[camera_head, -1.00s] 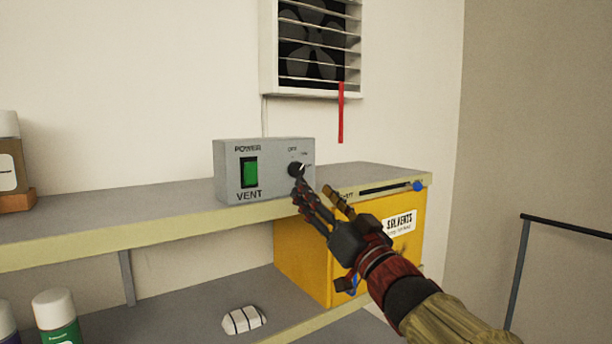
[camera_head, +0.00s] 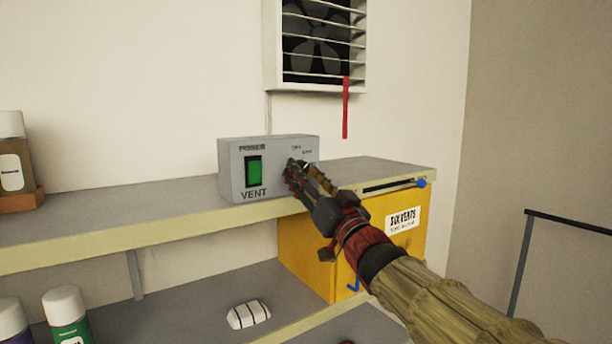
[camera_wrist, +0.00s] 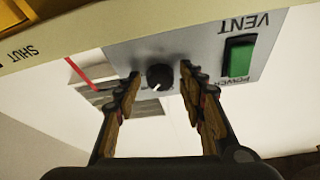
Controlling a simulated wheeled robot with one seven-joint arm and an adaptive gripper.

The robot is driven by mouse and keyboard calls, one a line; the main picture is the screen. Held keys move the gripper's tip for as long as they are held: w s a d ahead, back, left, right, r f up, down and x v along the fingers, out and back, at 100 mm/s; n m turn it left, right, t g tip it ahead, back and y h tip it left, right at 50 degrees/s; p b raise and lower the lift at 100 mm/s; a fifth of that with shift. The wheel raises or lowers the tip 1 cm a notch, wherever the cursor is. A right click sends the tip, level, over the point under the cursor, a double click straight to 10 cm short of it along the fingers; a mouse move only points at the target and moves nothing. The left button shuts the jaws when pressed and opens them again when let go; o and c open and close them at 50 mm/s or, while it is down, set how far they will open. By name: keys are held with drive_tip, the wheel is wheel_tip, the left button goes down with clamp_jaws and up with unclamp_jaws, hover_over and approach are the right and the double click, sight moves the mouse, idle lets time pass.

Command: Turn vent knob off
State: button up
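The grey vent control box (camera_head: 232,172) stands on the upper shelf, with a green power switch (camera_head: 254,172) and the word VENT. Its black round vent knob (camera_wrist: 160,77) shows in the wrist view with a white pointer mark; in the head view my gripper mostly hides it. My gripper (camera_head: 293,170) is at the right part of the box front. In the wrist view my gripper (camera_wrist: 159,76) is open, with one finger on each side of the knob and visible gaps between. I cannot tell whether the fingertips reach the knob's depth.
A yellow solvents cabinet (camera_head: 305,255) sits under the shelf (camera_head: 130,208) at the right. A slatted fan vent (camera_head: 318,45) with a red strip (camera_head: 346,108) hangs above. Spray cans (camera_head: 66,315) and a white striped object (camera_head: 248,314) are on the lower shelf.

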drive_tip(key=c, duration=0.9)
drive_tip(key=shift+n, duration=0.4)
drive_tip(key=n+g+y+b, duration=0.1)
drive_tip(key=n, duration=0.3)
drive_tip(key=n+g+y+b, duration=0.1)
drive_tip(key=n+g+y, duration=0.1)
drive_tip(key=n, duration=0.2)
drive_tip(key=n+g+y+b, duration=0.1)
drive_tip(key=n, duration=0.3)
drive_tip(key=shift+w+d+r+y, duration=0.1)
drive_tip(key=shift+w+d+y, duration=0.1)
drive_tip(key=shift+d+y, duration=0.2)
drive_tip(key=shift+n+g, duration=0.3)
drive_tip(key=shift+g, duration=0.1)
drive_tip(key=o, duration=1.1)
drive_tip(key=shift+o, duration=0.2)
